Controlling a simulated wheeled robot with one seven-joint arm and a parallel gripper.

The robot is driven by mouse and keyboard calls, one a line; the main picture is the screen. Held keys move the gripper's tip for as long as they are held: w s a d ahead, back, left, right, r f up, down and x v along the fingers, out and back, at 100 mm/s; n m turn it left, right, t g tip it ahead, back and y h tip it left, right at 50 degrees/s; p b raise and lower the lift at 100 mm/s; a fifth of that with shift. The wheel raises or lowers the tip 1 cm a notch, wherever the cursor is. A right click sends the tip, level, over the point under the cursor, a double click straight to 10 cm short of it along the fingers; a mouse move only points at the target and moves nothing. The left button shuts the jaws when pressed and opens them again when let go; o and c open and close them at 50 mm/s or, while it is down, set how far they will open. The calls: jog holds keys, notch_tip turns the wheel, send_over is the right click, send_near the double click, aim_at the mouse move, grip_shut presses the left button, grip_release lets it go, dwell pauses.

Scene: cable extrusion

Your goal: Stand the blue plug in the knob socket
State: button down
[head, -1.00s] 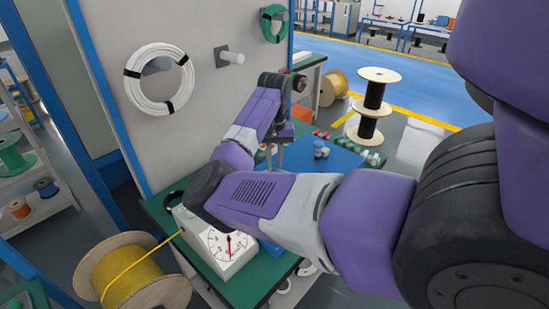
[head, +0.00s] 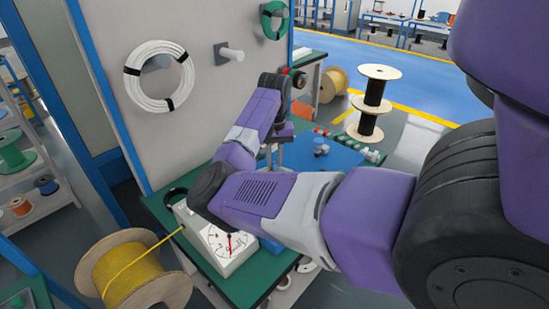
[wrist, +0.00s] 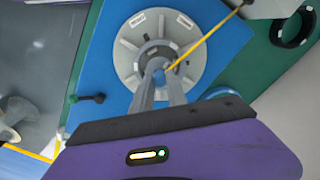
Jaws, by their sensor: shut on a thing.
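In the wrist view my gripper (wrist: 161,72) is closed over the dark hub of a round grey disc (wrist: 128,52) with white labels. A small blue piece, seemingly the blue plug (wrist: 159,70), shows between the fingertips. Whether it touches the hub is hidden by the fingers. In the head view my gripper (head: 272,163) points down beyond the meter box, partly hidden by my arm. I cannot make out the knob socket for certain.
A yellow cable (wrist: 205,38) runs close to my fingertips. The white meter box (head: 222,246) stands on the green bench (head: 258,287), beside a yellow cable spool (head: 130,275). Several small fittings (head: 368,153) line the blue mat's (head: 345,158) far edge. A panel (head: 190,125) rises at left.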

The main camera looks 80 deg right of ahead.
jog(key=shift+f, duration=0.1)
jog(key=c, duration=1.2)
grip_release()
jog(key=shift+c, duration=0.2)
notch_tip(320, 180, up, 8)
jog(key=p, duration=0.8)
